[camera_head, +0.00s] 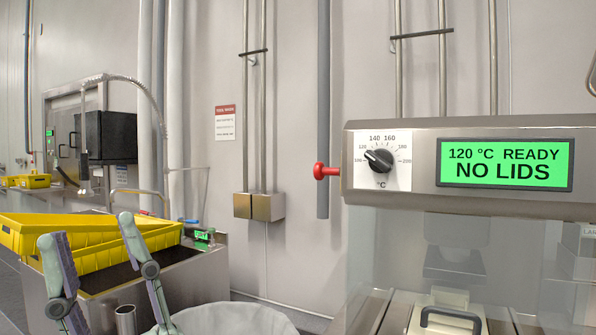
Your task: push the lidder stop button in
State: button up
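The lidder (420,132) is a steel machine at the right with clear lower walls. Its green display (506,164) reads "120 °C READY" and "NO LIDS". The red stop button (323,171) sticks out to the left from the lidder's left side, with a narrow red stem between its head and the housing. My gripper (88,230) is at the lower left with its two fingers apart and nothing between them. It is well to the left of the button, lower in the picture, and not touching it.
A black dial (378,160) sits on a white temperature scale beside the button. A yellow crate (100,257) stands behind my fingers on a steel unit (205,272). A lined bin (235,320) is at bottom centre. Grey pipes (323,100) run up the wall behind the button.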

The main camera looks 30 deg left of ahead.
aim_at(319, 170)
jog(key=j+z, duration=0.1)
jog(key=j, duration=0.75)
jog(key=j+z, duration=0.1)
jog(key=j, duration=0.75)
jog(key=k+j+z, duration=0.1)
jog(key=j, duration=0.7)
jog(key=k, duration=0.05)
